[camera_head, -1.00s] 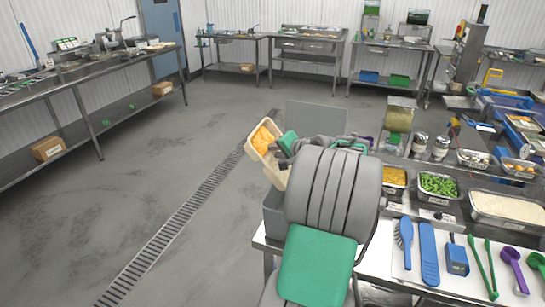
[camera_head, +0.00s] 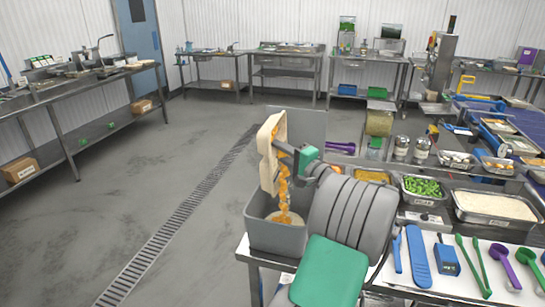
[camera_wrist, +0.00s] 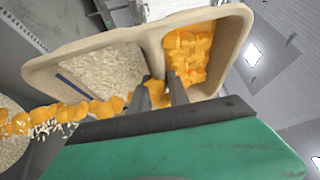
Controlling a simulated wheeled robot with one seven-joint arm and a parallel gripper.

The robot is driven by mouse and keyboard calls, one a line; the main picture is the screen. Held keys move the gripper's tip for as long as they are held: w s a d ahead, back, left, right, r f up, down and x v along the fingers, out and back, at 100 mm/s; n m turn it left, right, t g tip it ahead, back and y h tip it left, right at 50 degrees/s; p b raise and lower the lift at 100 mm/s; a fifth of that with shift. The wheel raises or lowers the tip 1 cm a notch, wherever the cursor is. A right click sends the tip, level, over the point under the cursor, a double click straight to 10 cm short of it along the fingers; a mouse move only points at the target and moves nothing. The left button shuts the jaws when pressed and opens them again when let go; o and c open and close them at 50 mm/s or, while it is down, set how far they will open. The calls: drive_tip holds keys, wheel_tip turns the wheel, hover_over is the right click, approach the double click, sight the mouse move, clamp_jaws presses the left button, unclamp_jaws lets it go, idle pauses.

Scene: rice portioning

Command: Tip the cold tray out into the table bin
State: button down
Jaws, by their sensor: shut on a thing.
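The cream tray (camera_head: 267,155) is tipped steeply on its side above the grey table bin (camera_head: 272,238). Orange pieces (camera_head: 284,188) fall in a stream from it into the bin, where a pale patch shows. My gripper (camera_head: 290,150) is shut on the tray's edge. In the wrist view the tray (camera_wrist: 95,45) has two compartments, one with white rice and one with orange pieces. My gripper's fingers (camera_wrist: 162,92) close on the wall near the divider. Orange pieces (camera_wrist: 60,115) with some rice grains trail off to the left. My arm hides part of the bin's right side.
The bin stands at the table's left end. Food pans, including green pieces (camera_head: 424,187) and white rice (camera_head: 495,205), lie to the right. A blue brush (camera_head: 397,250), blue scraper (camera_head: 418,258) and green tongs (camera_head: 472,262) lie in front. Open floor is at the left.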

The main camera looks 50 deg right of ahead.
drive_tip(key=shift+s+d+f+t+b, duration=0.2)
drive_tip(key=shift+s+t+b, duration=0.15)
drive_tip(key=shift+b, duration=0.65)
drive_tip(key=b, duration=0.4)
drive_tip(key=shift+s+d+r+m, duration=0.1)
drive_tip(key=shift+s+d+m, duration=0.05)
drive_tip(key=shift+s+m, duration=0.2)
drive_tip(key=shift+r+t+b, duration=0.2)
drive_tip(key=shift+t+b, duration=0.05)
drive_tip(key=shift+b, duration=0.1)
idle(0.4)
